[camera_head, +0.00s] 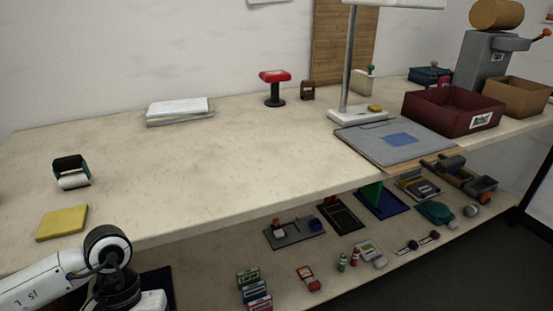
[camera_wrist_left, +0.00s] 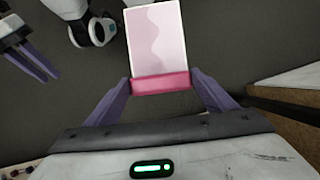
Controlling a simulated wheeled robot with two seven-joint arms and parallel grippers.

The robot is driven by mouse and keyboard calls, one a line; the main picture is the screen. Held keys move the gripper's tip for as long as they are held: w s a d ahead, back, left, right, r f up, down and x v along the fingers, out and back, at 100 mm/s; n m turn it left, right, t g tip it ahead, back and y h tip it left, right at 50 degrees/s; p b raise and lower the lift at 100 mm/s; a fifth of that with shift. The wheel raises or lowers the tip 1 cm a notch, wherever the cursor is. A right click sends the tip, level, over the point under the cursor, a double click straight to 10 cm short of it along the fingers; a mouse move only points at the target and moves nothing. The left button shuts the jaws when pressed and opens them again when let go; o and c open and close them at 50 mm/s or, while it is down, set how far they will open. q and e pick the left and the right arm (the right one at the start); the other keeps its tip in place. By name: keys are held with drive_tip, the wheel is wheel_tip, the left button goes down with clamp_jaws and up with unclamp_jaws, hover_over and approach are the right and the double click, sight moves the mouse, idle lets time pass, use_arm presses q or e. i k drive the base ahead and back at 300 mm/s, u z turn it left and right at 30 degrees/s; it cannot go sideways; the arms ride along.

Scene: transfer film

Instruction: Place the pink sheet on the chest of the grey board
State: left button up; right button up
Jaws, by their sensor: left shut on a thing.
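The pink sheet (camera_wrist_left: 157,40) shows in the left wrist view, pale pink with a wavy lighter area and a darker pink band along its near edge. My left gripper (camera_wrist_left: 161,84) is shut on that band, its purple fingers at either side. Another purple-fingered gripper, my right one (camera_wrist_left: 30,62), shows at the upper left of that view, its fingers apart with nothing seen between them. The grey board (camera_head: 365,144) lies flat near the table's front edge in the head view, with a blue rectangle on it. Neither gripper nor the pink sheet shows in the head view.
A lamp base (camera_head: 357,115) stands behind the board and a dark red box (camera_head: 452,112) stands to its right. A yellow pad (camera_head: 62,222) and a roller (camera_head: 71,172) are at the left. The table's middle is clear. A lower shelf (camera_head: 215,268) holds several small items.

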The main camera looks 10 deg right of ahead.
sight(400, 139)
drive_tip(key=z, duration=2.6)
drive_tip(key=i, duration=3.75)
drive_tip(key=u, duration=3.3)
